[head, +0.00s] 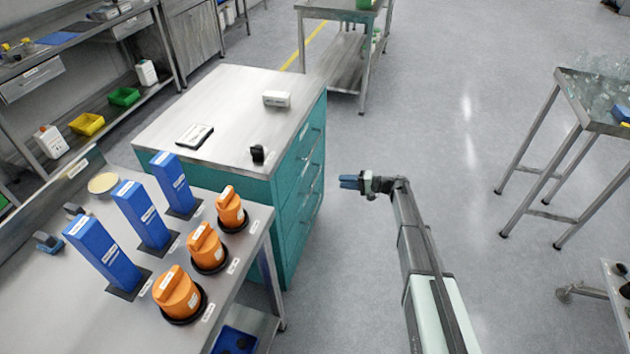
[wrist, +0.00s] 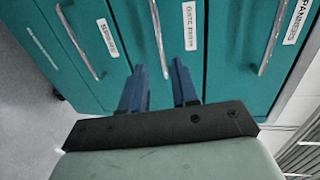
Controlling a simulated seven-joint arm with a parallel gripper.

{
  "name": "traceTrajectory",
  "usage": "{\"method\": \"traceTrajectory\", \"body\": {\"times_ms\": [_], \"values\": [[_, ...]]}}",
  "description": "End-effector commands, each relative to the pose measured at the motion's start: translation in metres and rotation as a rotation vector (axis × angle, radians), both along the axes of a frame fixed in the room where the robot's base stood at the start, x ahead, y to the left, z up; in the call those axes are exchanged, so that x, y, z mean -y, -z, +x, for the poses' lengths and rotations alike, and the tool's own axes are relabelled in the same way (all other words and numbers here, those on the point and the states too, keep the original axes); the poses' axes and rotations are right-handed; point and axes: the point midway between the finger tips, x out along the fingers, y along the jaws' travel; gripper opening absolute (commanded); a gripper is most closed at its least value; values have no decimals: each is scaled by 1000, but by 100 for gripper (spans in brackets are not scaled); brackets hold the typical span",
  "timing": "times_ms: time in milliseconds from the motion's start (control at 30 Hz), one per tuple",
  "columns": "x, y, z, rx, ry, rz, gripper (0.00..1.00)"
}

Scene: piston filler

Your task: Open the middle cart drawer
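The teal cart (head: 230,115) has a grey top and drawer fronts on its right side, facing my arm. In the wrist view the fronts appear turned sideways, with the floor at left. The middle drawer (wrist: 212,60) carries a white label starting "GATE" and a slim metal bar handle (wrist: 158,38). My gripper (head: 347,182) is in front of the cart, with a gap to the fronts in the head view. In the wrist view its two blue fingers (wrist: 159,66) are apart and empty, with the handle lined up between them; contact is not visible. The drawers look shut.
Neighbouring drawers carry their own bar handles (wrist: 82,42) (wrist: 273,38). A bench (head: 115,325) with blue boxes and orange parts stands close to the cart's near end. A metal table (head: 590,120) is at right. Floor (head: 450,100) between is clear.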

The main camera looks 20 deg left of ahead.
Motion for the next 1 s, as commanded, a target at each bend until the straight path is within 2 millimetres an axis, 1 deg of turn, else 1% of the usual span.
{"method": "traceTrajectory", "body": {"times_ms": [167, 600, 800, 1000], "values": [[-22, 5, 0, 0, -2, -1, 29], [-97, 21, 1, -1, -2, -2, 29], [-120, 25, 0, -1, -1, -1, 29], [-129, 27, 0, -1, 0, -2, 29]]}}
